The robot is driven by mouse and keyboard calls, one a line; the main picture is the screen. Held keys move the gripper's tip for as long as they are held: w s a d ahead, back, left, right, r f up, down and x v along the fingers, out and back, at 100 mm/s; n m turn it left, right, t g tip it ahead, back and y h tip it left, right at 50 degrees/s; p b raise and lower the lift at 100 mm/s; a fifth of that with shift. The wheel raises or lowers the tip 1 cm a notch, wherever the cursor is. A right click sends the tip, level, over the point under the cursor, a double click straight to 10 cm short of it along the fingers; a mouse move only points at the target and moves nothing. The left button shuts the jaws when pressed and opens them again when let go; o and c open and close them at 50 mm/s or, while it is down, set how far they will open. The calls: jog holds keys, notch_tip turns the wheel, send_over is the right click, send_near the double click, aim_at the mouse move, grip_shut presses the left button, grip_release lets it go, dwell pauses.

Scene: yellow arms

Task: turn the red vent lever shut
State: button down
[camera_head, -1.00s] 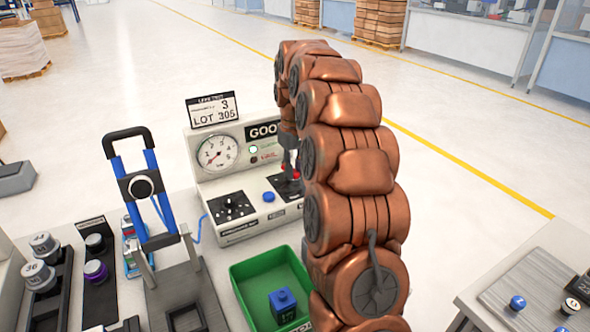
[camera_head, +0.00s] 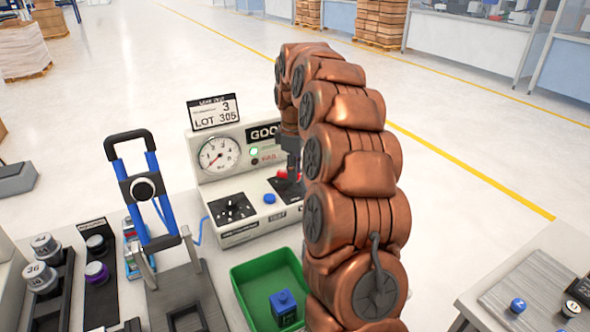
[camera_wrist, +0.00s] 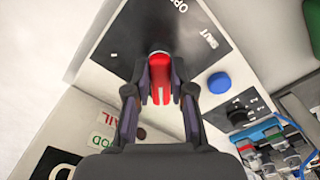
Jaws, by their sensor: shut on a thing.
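The red vent lever (camera_wrist: 160,78) sits on a black plate marked OPEN and SHUT in the wrist view. My gripper (camera_wrist: 160,95) has one finger on each side of the lever and is closed on it. The lever lies along the line of my gripper, and the SHUT mark (camera_wrist: 208,40) is off to its upper right. In the head view only a bit of the red lever (camera_head: 282,174) shows beside my gripper (camera_head: 291,172); my arm hides part of the black plate.
A blue button (camera_head: 269,198) and a black knob (camera_head: 231,208) are left of the lever. A gauge (camera_head: 219,153) stands behind, beside a lit green lamp. A green bin (camera_head: 245,287) with a blue block is in front. A blue-handled press (camera_head: 145,187) stands left.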

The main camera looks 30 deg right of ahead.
dwell(0.4)
jog(key=c, duration=1)
grip_release()
jog(key=shift+r, duration=0.1)
jog(key=shift+r, duration=3.7)
jog(key=shift+a, duration=0.1)
